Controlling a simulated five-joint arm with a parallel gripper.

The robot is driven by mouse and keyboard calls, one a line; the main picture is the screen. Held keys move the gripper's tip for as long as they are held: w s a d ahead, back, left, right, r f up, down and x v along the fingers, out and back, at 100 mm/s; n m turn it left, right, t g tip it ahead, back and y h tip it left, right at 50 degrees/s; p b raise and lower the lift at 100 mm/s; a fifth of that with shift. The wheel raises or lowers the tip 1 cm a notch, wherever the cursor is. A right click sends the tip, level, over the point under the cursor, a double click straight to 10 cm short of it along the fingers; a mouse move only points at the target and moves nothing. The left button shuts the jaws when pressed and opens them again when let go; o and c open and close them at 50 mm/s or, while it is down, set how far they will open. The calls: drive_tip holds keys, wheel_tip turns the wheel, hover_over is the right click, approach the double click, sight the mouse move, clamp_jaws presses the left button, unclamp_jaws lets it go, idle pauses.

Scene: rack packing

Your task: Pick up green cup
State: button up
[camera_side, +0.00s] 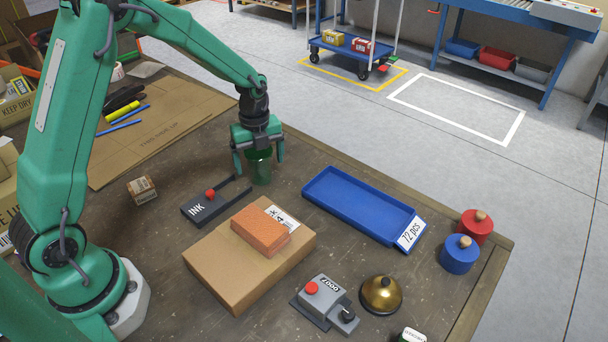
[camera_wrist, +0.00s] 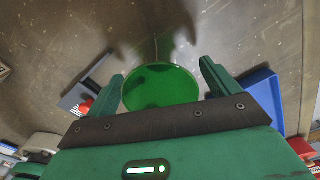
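A dark green cup (camera_side: 260,170) stands upright on the workbench, behind the black ink pad and left of the blue tray. My gripper (camera_side: 259,160) is over the cup, pointing down, with one finger on each side of it. In the wrist view the green cup (camera_wrist: 160,87) lies between the two spread fingers of my gripper (camera_wrist: 163,90). A gap shows between the cup and each finger there, so the fingers look open. The cup's top is partly hidden by the gripper in the side view.
The ink pad (camera_side: 215,203) with a red knob is close in front of the cup. A blue tray (camera_side: 342,222) lies to the right. A cardboard box (camera_side: 225,268) with an orange brick (camera_side: 261,231) on it is nearer the front. Bare bench lies behind the cup.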

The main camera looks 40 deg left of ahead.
drive_tip(key=c, duration=0.9)
drive_tip(key=shift+c, duration=0.2)
drive_tip(key=shift+r, duration=0.1)
drive_tip(key=shift+r, duration=0.5)
drive_tip(key=s+d+r, duration=0.5)
drive_tip(key=d+r, duration=0.4)
drive_tip(key=d, duration=0.1)
drive_tip(key=shift+d+r, duration=0.25)
drive_tip(key=shift+r, duration=0.15)
drive_tip(key=shift+s, duration=0.1)
